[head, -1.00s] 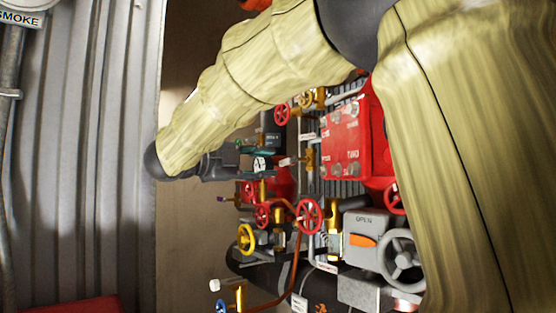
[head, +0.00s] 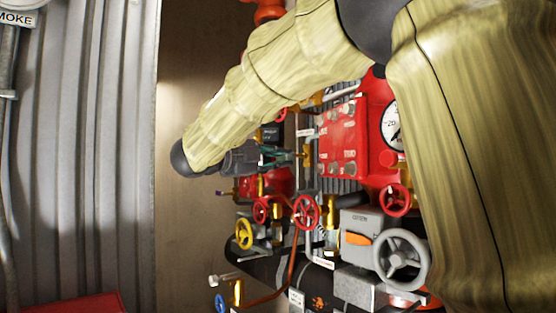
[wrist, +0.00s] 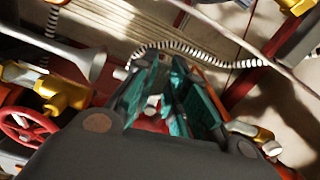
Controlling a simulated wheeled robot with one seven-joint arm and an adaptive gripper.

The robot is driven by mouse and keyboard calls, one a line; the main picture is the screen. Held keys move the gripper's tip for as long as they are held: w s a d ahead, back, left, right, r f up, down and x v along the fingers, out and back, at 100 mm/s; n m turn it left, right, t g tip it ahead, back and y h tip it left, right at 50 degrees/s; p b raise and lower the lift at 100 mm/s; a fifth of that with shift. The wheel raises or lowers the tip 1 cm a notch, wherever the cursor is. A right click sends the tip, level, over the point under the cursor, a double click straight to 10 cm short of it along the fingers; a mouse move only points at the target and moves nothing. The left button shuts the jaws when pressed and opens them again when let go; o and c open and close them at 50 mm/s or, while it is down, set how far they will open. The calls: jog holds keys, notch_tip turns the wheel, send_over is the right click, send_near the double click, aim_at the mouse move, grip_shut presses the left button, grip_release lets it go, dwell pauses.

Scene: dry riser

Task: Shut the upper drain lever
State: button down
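My gripper (head: 288,158) is in front of the crowded pipework in the head view, next to a brass valve (head: 306,154) just right of its fingers. In the wrist view its teal fingers (wrist: 168,68) are apart, with a gap and nothing clearly gripped. A brass fitting with a pale end (wrist: 255,135) lies right of the fingers there, and another brass valve (wrist: 66,92) lies to the left. In the head view a brass valve with a pale lever (head: 232,285) stands low. No label shows which is the upper drain lever; my arm hides part of the upper pipework.
Red handwheels (head: 306,211), a yellow handwheel (head: 245,233) and a grey handwheel (head: 402,260) crowd below the gripper. A red box (head: 344,140) stands to the right. A striped hose (wrist: 195,48) crosses beyond the fingers. The brown wall (head: 185,235) at left is clear.

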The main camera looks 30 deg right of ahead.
jog(key=shift+f+m+b, duration=0.15)
jog(key=shift+m+b, duration=0.15)
jog(key=shift+b, duration=0.8)
jog(key=shift+m+b, duration=0.3)
jog(key=shift+b, duration=0.55)
jog(key=shift+r+m+b, duration=0.3)
jog(key=shift+r+b, duration=0.15)
jog(key=shift+b, duration=0.15)
jog(key=c, duration=1.4)
grip_release()
jog(key=shift+c, duration=0.2)
jog(key=a, duration=1.1)
jog(key=shift+s+a, duration=0.4)
jog(key=shift+s, duration=0.05)
